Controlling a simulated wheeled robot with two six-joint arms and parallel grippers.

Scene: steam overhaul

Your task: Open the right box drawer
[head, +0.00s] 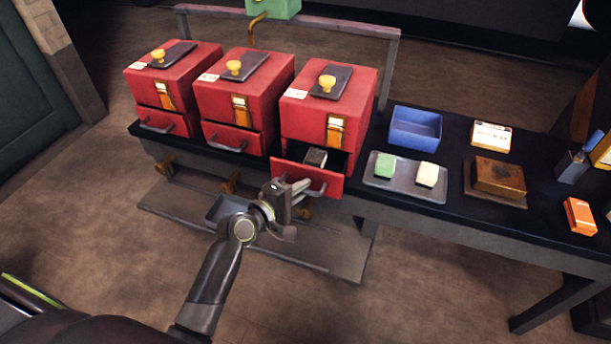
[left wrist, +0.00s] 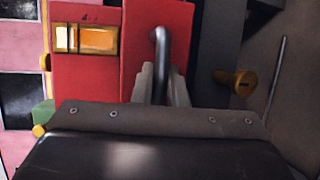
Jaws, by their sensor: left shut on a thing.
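Three red boxes stand in a row on the dark bench. The right box (head: 326,104) has its drawer (head: 312,177) pulled partway out, and a dark block with a pale top (head: 316,157) shows inside. My left gripper (head: 296,191) is at the front of this drawer, shut on its grey bar handle (head: 318,190). In the left wrist view the handle (left wrist: 161,50) runs between the fingers (left wrist: 156,85) against the red drawer front. The drawers of the left box (head: 157,122) and the middle box (head: 233,138) are closed. My right gripper is not in view.
Right of the boxes are a blue bin (head: 415,128), a grey tray (head: 405,190) with a green and a cream block, and a brown block (head: 498,177). Brass valves (head: 229,182) jut below the bench edge.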

